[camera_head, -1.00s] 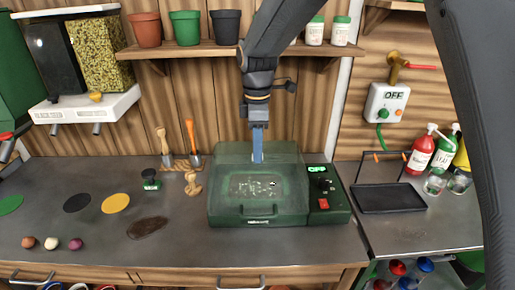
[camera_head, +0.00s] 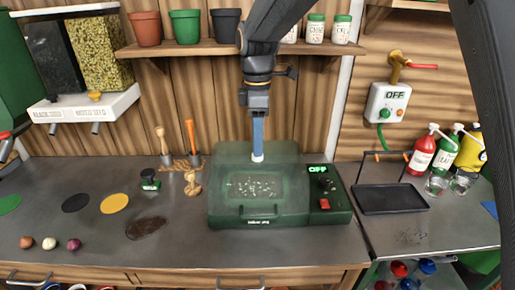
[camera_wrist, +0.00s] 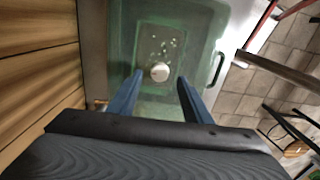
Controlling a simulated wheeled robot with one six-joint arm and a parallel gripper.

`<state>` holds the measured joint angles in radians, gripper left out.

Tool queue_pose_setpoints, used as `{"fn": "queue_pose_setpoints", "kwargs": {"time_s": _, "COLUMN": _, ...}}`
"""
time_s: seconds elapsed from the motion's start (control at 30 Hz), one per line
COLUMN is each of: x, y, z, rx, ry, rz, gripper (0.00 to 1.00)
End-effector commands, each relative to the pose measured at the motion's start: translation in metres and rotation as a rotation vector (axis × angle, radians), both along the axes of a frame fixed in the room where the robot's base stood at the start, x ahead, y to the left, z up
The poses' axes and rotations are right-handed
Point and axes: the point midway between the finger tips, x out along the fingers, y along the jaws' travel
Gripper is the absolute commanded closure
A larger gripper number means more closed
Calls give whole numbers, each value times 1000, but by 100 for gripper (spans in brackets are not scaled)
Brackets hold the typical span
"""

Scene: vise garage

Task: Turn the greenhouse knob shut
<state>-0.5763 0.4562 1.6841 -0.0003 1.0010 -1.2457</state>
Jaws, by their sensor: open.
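The greenhouse (camera_head: 257,213) is a dark green box with a see-through green lid, lid down, on the grey bench. A small white round knob (camera_head: 257,157) sits on top of its lid toward the back. My gripper (camera_head: 257,145) points down just above this knob, with its blue fingers close over it. In the wrist view the white knob (camera_wrist: 160,72) shows between the tips of my two spread fingers (camera_wrist: 160,84), with no contact visible. I cannot tell how the knob is turned. The greenhouse's right panel has a display reading OFF, a black dial (camera_head: 325,184) and a red switch.
A shelf (camera_head: 190,50) with pots and jars runs behind my arm. Small tools (camera_head: 191,160) stand left of the greenhouse. A black tray (camera_head: 390,199) lies to the right, with bottles beyond.

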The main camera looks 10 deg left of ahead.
Motion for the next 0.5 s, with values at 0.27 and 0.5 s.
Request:
{"fn": "queue_pose_setpoints", "kwargs": {"time_s": 0.27, "x": 1, "y": 1, "z": 40, "rx": 2, "ry": -3, "rz": 1, "gripper": 55}}
{"fn": "queue_pose_setpoints", "kwargs": {"time_s": 0.5, "x": 0, "y": 0, "z": 48, "rx": 0, "ry": -1, "rz": 1, "gripper": 55}}
